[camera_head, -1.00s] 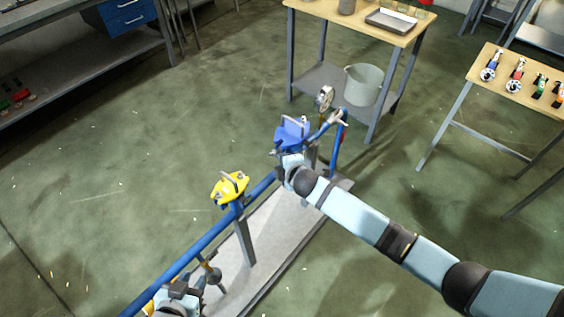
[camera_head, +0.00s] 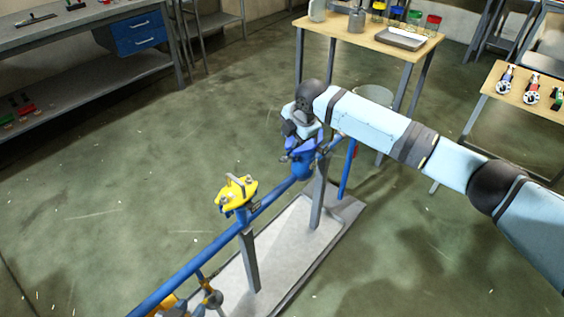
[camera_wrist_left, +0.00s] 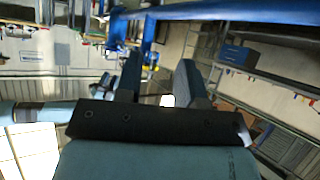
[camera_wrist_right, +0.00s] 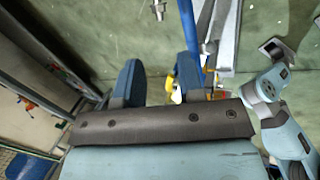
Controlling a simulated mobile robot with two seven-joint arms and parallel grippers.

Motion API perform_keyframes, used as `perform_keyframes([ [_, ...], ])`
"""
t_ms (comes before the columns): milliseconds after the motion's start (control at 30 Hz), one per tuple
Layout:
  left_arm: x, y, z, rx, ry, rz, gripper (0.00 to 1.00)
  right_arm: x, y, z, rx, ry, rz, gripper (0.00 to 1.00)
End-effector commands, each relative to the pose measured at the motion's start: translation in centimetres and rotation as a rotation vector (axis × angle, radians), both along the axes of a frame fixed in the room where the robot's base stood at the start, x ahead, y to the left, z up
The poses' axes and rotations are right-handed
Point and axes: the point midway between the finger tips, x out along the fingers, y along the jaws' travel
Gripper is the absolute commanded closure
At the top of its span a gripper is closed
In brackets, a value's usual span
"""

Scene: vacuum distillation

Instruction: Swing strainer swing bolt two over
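The blue strainer (camera_head: 301,160) stands at the far end of the blue pipe, partly hidden under my right gripper (camera_head: 299,128). Its swing bolts are too small and covered to tell apart. In the head view the right gripper is at the strainer's top; contact cannot be told. In the right wrist view its fingers (camera_wrist_right: 160,80) are apart, with no held thing visible between them. My left gripper is not clearly seen in the head view. In the left wrist view its fingers (camera_wrist_left: 156,78) are apart and empty, below a blue pipe (camera_wrist_left: 220,12).
A yellow-topped fitting (camera_head: 237,192) stands on the pipe nearer me. The pale base plate (camera_head: 275,262) lies under the pipe. A wooden table (camera_head: 365,38) with a tray (camera_head: 402,39) and a bucket (camera_head: 373,95) are behind. Open floor (camera_head: 120,180) lies to the left.

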Motion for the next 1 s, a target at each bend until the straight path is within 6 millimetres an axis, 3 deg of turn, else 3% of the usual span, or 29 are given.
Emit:
perform_keyframes([
  [500, 0.1, -0.2, -1.2, 0.002, -0.016, -0.006, 0.65, 2.9, 2.1, -9.8, 0.0, 0.0, -0.004, 0.65],
  [700, 0.2, -0.3, -0.9, -0.005, -0.023, -0.008, 0.65, 3.4, 2.5, -11.4, 0.001, -0.001, -0.003, 0.65],
  [1000, 0.2, -0.3, -0.5, -0.008, -0.03, -0.008, 0.65, 3.5, 2.6, -11.7, 0.001, -0.002, -0.003, 0.65],
])
